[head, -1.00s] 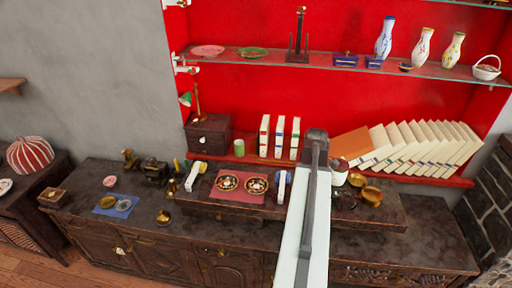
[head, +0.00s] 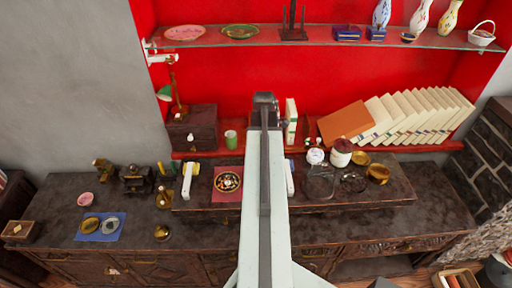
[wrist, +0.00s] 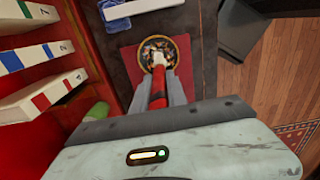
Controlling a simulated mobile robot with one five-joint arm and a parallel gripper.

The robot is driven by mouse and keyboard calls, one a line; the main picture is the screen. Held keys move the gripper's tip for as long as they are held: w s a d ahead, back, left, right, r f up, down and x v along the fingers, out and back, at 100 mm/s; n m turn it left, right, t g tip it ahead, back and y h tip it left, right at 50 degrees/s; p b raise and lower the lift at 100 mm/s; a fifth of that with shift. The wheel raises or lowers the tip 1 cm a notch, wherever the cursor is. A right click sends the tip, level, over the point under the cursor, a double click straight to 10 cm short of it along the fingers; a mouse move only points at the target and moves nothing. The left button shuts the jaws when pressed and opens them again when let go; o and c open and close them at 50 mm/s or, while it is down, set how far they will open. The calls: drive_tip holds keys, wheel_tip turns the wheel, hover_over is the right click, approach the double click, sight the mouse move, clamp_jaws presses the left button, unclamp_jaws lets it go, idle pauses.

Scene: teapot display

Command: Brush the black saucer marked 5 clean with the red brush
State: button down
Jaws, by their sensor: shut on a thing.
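My gripper (wrist: 160,88) is shut on the red brush (wrist: 157,78) in the wrist view. The brush's pale end reaches over a dark, speckled saucer (wrist: 174,44) with a gold rim; whether it touches cannot be told. This saucer lies on a red mat (wrist: 128,58). No number is legible on either saucer.
A white block (head: 187,180) stands left of the mat. A white bar (wrist: 140,8) lies beyond the saucer in the wrist view. Numbered books (wrist: 40,100) stand on the red shelf. Jars and bowls (head: 341,153) stand right of my arm.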

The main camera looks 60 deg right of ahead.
drive_tip(key=shift+s+f+b, duration=0.1)
drive_tip(key=shift+f+b, duration=2.45)
drive_tip(key=shift+f+b, duration=0.45)
drive_tip(key=shift+f+b, duration=1.05)
drive_tip(key=shift+d, duration=0.1)
